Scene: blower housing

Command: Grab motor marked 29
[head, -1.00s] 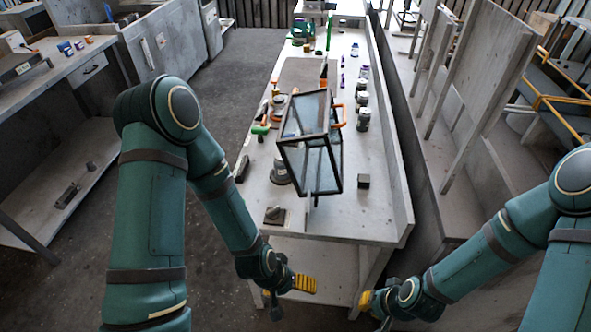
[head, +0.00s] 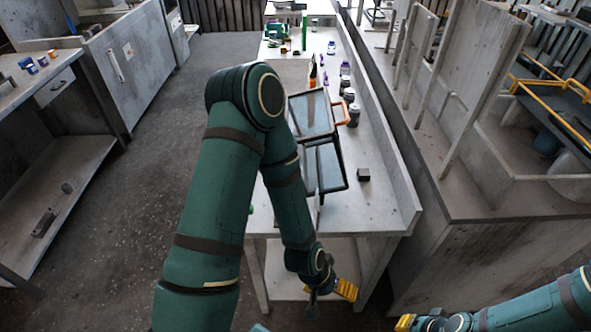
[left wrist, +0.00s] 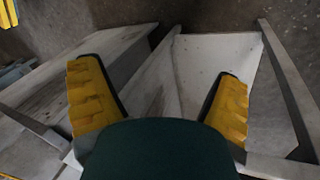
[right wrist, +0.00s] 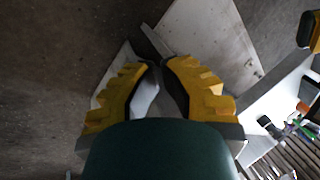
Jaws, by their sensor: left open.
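Several small grey cylindrical parts, possibly motors, stand along the right side of the workbench; the nearest is a grey cylinder (head: 353,115) behind the glass-sided case. No number is legible, so I cannot tell which is marked 29. My left gripper (head: 331,295) is open and empty, low in front of the bench's near end; its spread yellow fingers show in the left wrist view (left wrist: 160,76). My right gripper (head: 407,323) is at the bottom edge of the head view. In the right wrist view (right wrist: 160,63) its fingertips are close together, with no clear object between them.
A dark-framed glass case (head: 326,166) with an orange handle stands on the workbench (head: 375,212). A small dark block (head: 363,175) lies right of it. My left arm hides the bench's left side. A wooden structure (head: 470,185) stands right; open floor (head: 150,190) lies left.

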